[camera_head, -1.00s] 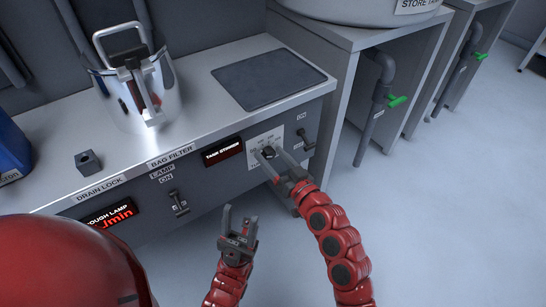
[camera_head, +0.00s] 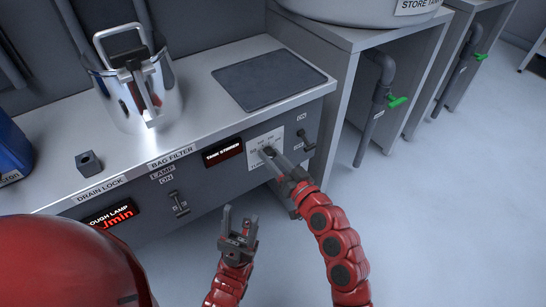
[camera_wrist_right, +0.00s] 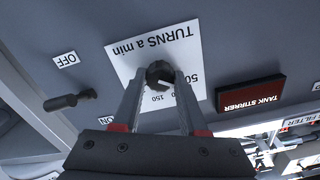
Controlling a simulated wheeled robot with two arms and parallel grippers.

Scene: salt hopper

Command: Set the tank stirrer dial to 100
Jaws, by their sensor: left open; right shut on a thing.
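The stirrer dial is a dark knob (camera_wrist_right: 159,74) on a white scale plate (camera_wrist_right: 155,50) marked "TURNS a min", upside down in the right wrist view. "50" and "150" are readable there; other marks are hidden by the fingers. A pale mark shows on the knob, but I cannot tell its exact setting. My right gripper (camera_head: 270,154) is shut on the knob, one finger on each side. The scale plate also shows in the head view (camera_head: 254,159), beside the dark "TANK STIRRER" sign (camera_head: 223,153). My left gripper (camera_head: 238,221) is open and empty, in front of the panel.
A lever (camera_wrist_right: 68,102) between ON and OFF labels sits beside the plate. A lamp switch (camera_head: 179,204) is further left on the panel. A metal pot (camera_head: 115,95), a small dark block (camera_head: 88,162) and a dark mat (camera_head: 268,79) are on the counter. Floor at right is clear.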

